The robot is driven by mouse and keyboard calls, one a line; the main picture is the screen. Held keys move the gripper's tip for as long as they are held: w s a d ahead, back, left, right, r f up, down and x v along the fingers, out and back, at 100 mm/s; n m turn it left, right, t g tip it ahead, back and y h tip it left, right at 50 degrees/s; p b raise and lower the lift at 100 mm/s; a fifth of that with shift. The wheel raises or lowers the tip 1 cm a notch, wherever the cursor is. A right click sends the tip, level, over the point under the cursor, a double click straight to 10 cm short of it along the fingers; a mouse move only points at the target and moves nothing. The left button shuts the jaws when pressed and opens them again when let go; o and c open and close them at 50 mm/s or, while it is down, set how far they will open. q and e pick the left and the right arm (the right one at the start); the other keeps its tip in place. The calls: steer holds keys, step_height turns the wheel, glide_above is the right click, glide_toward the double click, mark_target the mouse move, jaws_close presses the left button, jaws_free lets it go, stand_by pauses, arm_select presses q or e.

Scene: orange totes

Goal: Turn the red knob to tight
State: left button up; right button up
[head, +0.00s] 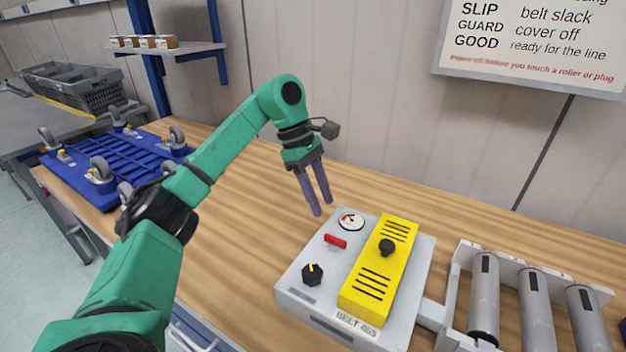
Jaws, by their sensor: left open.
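A light grey control box (295,288) labelled "BELT" sits on the wooden bench. The red knob (335,241) is a small bar-shaped handle on its top face, lying roughly crosswise; any tight marking is too small to read. A round dial gauge (351,221) with a white face and a red section is just behind it. My left gripper (324,209) is open and empty, fingers pointing down, above and behind the red knob, apart from it. My right gripper is not in view.
On the box are a black knob with a yellow pointer (312,274) and a yellow slotted cover (372,284) with a black knob (386,247). A roller conveyor (484,290) stands right. A blue wheeled dolly (125,160) lies left. The bench behind the box is clear.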

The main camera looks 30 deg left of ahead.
arm_select(q)
steer(key=p+v, duration=0.1)
steer(key=v, duration=0.5)
steer(key=shift+p, duration=0.3)
